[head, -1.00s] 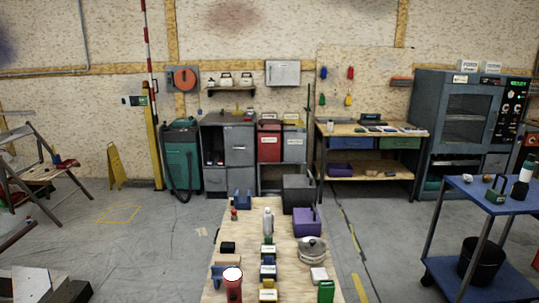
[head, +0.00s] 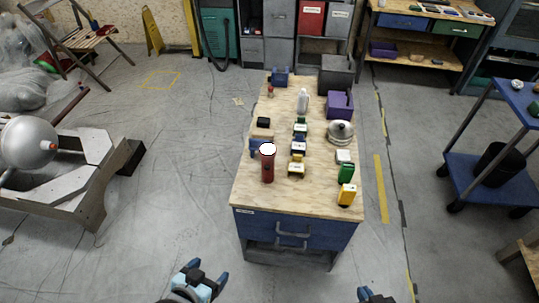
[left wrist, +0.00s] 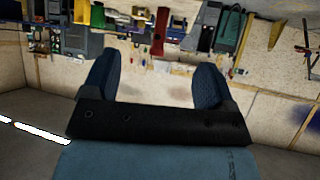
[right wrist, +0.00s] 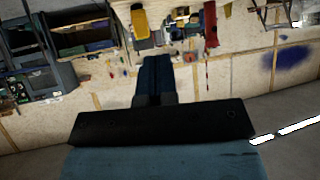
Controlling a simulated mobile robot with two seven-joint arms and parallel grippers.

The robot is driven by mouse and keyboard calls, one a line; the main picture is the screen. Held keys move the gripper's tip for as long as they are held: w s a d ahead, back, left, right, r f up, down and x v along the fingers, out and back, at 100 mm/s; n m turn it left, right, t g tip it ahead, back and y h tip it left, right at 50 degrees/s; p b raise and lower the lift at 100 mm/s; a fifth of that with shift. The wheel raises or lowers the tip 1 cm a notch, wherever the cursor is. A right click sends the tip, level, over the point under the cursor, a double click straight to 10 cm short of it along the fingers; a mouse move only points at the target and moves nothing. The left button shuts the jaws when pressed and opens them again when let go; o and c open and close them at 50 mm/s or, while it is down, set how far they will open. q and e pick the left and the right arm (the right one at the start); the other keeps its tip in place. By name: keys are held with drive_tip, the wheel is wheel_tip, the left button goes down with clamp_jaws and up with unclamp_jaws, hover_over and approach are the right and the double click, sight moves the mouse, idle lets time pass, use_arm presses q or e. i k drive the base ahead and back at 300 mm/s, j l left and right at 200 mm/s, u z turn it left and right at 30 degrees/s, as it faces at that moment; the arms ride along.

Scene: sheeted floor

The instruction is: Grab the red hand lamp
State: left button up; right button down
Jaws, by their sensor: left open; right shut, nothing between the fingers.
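The red hand lamp (head: 268,168) stands upright on the wooden bench top (head: 250,190), near its front edge, with a white lens on top. A red shape that looks like it shows in the left wrist view (left wrist: 160,27) and in the right wrist view (right wrist: 210,25). My left gripper (head: 206,274) is open and empty, in front of the bench and lower left of the lamp. It also shows in the left wrist view (left wrist: 157,72). My right gripper (right wrist: 154,62) is shut and empty. Its tip shows at the head view's bottom edge (head: 374,294), right of the bench.
Beside the lamp are a blue holder (head: 254,148) and a yellow-and-white box (head: 296,169). A yellow item (head: 347,195), green item (head: 345,173) and silver pot (head: 341,132) are to the right. A blue cart (head: 480,168) stands far right.

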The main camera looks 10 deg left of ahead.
sight(267, 152)
drive_tip(key=i+j+z, duration=0.1)
drive_tip(key=j+z, duration=0.3)
drive_tip(key=i+j+z, duration=0.1)
drive_tip(key=z, duration=0.35)
drive_tip(key=j+z, duration=0.35)
drive_tip(key=j, duration=1.8)
drive_tip(key=j+z, duration=0.1)
drive_tip(key=j, duration=0.9)
drive_tip(key=k+j, duration=0.15)
drive_tip(key=j, duration=0.85)
